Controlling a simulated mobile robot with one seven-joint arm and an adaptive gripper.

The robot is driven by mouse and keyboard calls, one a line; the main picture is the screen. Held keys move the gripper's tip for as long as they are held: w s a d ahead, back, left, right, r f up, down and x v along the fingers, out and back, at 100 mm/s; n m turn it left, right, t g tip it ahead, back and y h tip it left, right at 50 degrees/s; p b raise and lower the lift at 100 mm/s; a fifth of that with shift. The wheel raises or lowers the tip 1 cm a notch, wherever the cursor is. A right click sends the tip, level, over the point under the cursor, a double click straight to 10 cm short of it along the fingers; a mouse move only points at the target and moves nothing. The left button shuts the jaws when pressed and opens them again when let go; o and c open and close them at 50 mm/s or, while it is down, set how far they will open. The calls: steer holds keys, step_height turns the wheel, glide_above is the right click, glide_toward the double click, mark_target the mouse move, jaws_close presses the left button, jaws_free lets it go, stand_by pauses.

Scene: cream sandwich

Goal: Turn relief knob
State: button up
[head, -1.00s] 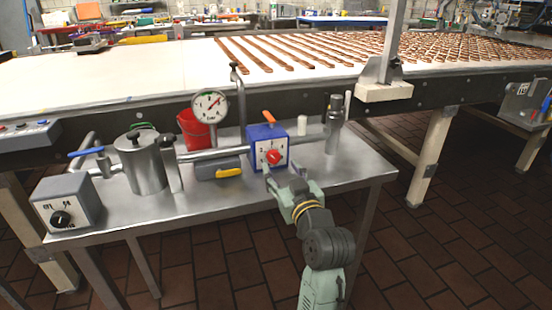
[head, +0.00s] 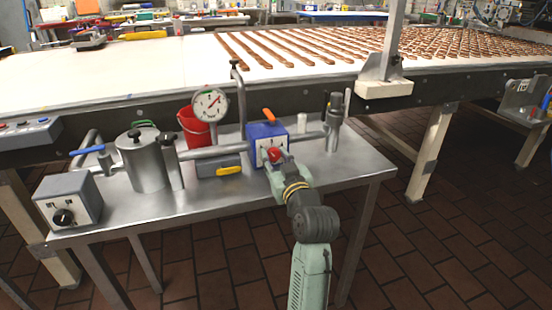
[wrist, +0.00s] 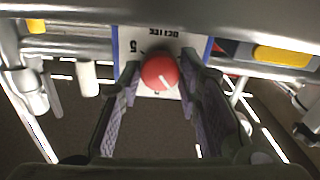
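The blue relief valve box (head: 256,135) stands on the steel table, with an orange handle on top and a white front plate. Its round red relief knob (head: 274,154) is partly hidden behind my gripper in the head view. The knob also shows in the wrist view (wrist: 160,71), with a pale pointer mark and an upside-down label and a "5" near it. My gripper (head: 274,165) is at the knob. In the wrist view my two fingers (wrist: 160,80) are open, one on each side of the knob, with narrow gaps that appear between them and it.
A pressure gauge (head: 210,104), a red bucket (head: 193,128), a steel canister (head: 147,163) and a grey dial box (head: 68,202) stand left of the valve. A yellow-handled part (head: 229,171) sits close left. Pipes run behind. The front of the steel table (head: 215,205) is clear.

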steer(key=c, duration=0.7)
steer(key=shift+o, duration=0.2)
steer(key=m+p, duration=0.2)
steer(key=m, duration=0.1)
steer(key=shift+r, duration=0.1)
steer(key=shift+m+p, duration=0.85)
steer(key=shift+m, duration=0.45)
steer(key=o, duration=1.2)
steer(key=shift+c, duration=0.2)
